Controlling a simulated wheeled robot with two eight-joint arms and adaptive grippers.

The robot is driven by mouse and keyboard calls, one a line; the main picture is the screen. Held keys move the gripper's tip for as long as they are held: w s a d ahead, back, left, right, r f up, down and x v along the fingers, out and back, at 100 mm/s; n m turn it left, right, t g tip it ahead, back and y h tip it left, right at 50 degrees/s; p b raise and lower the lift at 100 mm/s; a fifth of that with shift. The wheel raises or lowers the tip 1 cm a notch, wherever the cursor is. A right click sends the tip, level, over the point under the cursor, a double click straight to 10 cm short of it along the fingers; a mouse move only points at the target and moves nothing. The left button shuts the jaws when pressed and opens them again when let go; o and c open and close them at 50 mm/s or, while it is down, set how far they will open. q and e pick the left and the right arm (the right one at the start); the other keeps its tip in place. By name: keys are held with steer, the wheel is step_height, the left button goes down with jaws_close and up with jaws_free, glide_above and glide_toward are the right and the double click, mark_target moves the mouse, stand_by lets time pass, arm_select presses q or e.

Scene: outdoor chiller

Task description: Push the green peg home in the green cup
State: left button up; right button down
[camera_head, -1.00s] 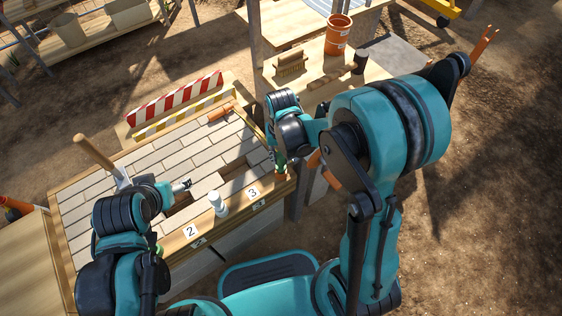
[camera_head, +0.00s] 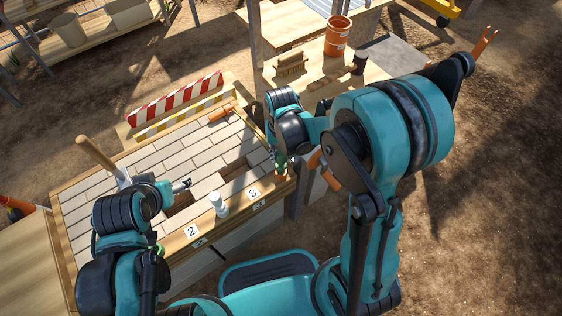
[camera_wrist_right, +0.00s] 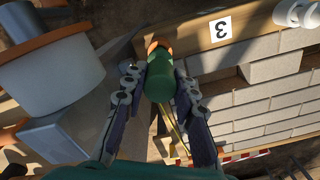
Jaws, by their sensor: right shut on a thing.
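My right gripper (camera_head: 280,157) is at the near right corner of the brick-topped bench, shut on a green peg (camera_wrist_right: 160,82). In the right wrist view the peg lies between the two fingers, its rounded end toward the camera. An orange-brown part (camera_wrist_right: 157,46) shows just beyond the peg; in the head view a similar part (camera_head: 281,171) sits below the gripper. I cannot tell how deep the peg sits, and no green cup shows clearly. My left gripper (camera_head: 182,185) is over the bench near an opening in the bricks; its jaw state is unclear.
A white bottle-like piece (camera_head: 219,204) stands on the wooden edge between labels 2 (camera_head: 191,231) and 3 (camera_head: 253,192). A trowel-like tool (camera_head: 97,154) stands at the left. A striped barrier (camera_head: 176,98) lines the back. A white-and-orange round thing (camera_wrist_right: 62,80) is beside the right gripper.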

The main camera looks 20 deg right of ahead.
steer(key=shift+r+p, duration=1.8)
steer(key=shift+r, duration=0.7)
step_height(320, 180, up, 13)
steer(key=p, duration=1)
